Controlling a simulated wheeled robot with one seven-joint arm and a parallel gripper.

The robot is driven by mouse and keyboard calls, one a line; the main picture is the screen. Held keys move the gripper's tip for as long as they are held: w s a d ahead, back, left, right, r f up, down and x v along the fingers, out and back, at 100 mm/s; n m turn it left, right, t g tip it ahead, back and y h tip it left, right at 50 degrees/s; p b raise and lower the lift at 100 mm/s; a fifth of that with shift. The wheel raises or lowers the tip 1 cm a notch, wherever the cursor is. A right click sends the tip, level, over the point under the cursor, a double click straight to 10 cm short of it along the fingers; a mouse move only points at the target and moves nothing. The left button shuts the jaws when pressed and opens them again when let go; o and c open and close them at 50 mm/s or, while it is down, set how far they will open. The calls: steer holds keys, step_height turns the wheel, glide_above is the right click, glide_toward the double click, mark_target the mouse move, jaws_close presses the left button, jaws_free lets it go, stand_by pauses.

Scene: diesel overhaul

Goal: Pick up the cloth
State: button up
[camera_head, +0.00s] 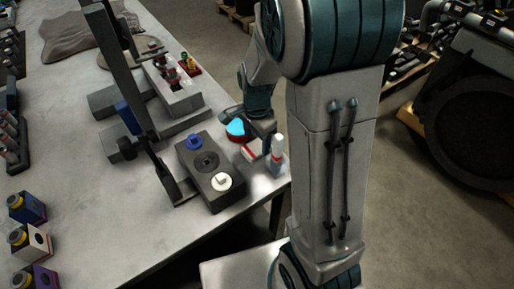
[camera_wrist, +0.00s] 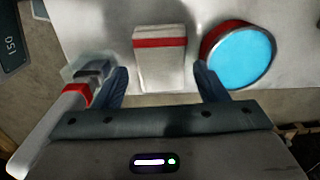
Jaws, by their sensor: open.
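A small white rectangular piece with a red stripe (camera_wrist: 160,60), perhaps a folded cloth, lies on the table between my gripper's fingers in the wrist view. It shows in the head view (camera_head: 249,151) beside the blue-topped tin. My gripper (camera_wrist: 161,78) is open, with one dark blue finger on each side of it and gaps between. I cannot tell how far above the table the fingertips are. In the head view my gripper (camera_head: 258,128) is partly hidden by my arm. A crumpled grey-brown cloth (camera_head: 75,35) lies at the table's far left.
A round tin with a blue top and red rim (camera_wrist: 240,57) stands close to the right finger. A white bottle with a red band (camera_wrist: 74,98) is close to the left finger. A dark block with round knobs (camera_head: 207,162) is nearby. The table edge is near.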

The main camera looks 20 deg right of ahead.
mark_target(256, 147)
steer(key=shift+f, duration=1.55)
steer(key=c, duration=0.8)
steer(key=shift+o, duration=0.2)
steer(key=shift+r, duration=0.1)
